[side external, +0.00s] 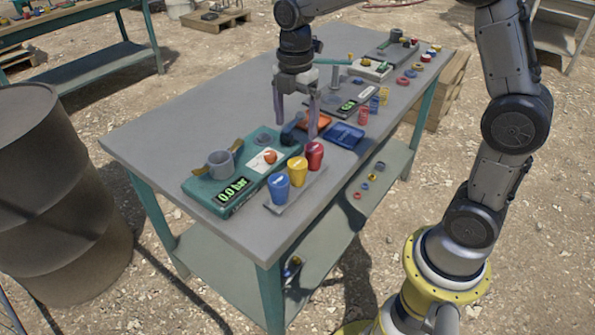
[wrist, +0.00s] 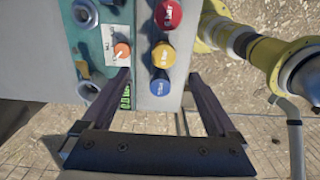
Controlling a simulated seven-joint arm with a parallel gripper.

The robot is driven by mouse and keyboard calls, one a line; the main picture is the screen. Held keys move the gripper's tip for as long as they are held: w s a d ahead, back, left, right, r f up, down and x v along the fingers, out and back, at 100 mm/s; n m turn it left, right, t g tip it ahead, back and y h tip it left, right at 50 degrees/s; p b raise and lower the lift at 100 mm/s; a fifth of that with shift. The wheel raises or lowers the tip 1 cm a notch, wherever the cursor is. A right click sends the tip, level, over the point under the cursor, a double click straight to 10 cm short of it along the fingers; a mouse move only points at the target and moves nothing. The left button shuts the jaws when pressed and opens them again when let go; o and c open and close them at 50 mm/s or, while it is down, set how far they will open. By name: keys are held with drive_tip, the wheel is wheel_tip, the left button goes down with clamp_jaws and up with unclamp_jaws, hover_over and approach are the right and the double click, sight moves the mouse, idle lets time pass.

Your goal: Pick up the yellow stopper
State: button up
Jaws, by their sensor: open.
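The yellow stopper (side external: 298,172) stands upright on a grey strip along the table's near edge, between a blue stopper (side external: 280,187) and a red stopper (side external: 314,156). In the wrist view the yellow stopper (wrist: 163,54) shows just past the fingertips, with the blue stopper (wrist: 160,82) nearer and the red stopper (wrist: 168,15) farther. My gripper (side external: 296,130) is open and empty, pointing down, above and behind the stopper row. In the wrist view my gripper's two fingers (wrist: 158,78) stand wide apart on either side of the row's line.
A green panel (side external: 205,198) with a "0.0 bar" display, a grey cup (side external: 221,163) and an orange knob (side external: 270,156) lies beside the row. Blue (side external: 345,136) and orange trays lie farther along. The table's left part (side external: 165,135) is bare.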

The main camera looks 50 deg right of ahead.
hover_over(297, 162)
drive_tip(key=f, duration=0.6)
drive_tip(key=shift+w+d, duration=0.15)
drive_tip(key=shift+w, duration=0.1)
drive_tip(key=shift+s+a+f, duration=0.1)
drive_tip(key=shift+s+f, duration=0.1)
drive_tip(key=shift+f, duration=1.15)
drive_tip(key=shift+s+a+f, duration=0.1)
drive_tip(key=shift+s+f, duration=0.05)
drive_tip(key=shift+f, duration=1.2)
clamp_jaws()
drive_tip(key=shift+r, duration=0.15)
